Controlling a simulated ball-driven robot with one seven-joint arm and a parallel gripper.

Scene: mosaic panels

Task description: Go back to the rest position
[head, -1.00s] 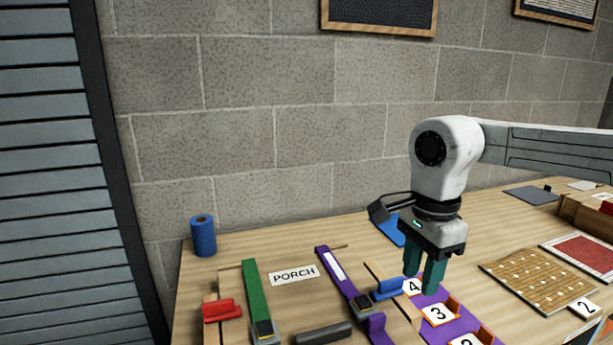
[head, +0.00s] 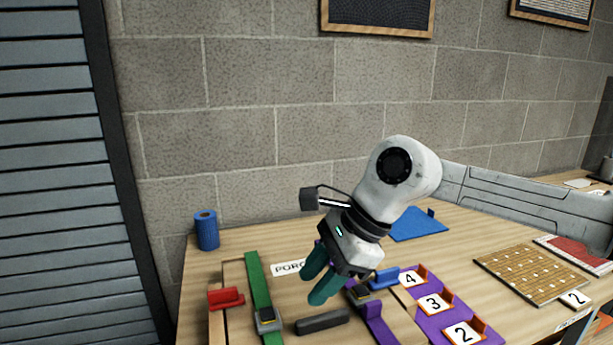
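My gripper (head: 312,288), with two teal fingers, hangs tilted above the left middle of the wooden table, its tips pointing down and left. The fingers stand apart with nothing seen between them, so it is open and empty. It is over the area between the PORCH label (head: 287,268) and the dark grey bar (head: 322,321), covering part of the label and much of the purple strip. My white wrist and forearm reach in from the right.
A green strip (head: 258,283), red piece (head: 226,298) and blue roll (head: 207,231) are at the left. A blue piece (head: 385,279) is beside the purple numbered holder (head: 427,315). A blue mat (head: 418,226) lies behind, a tan pegboard (head: 531,277) to the right.

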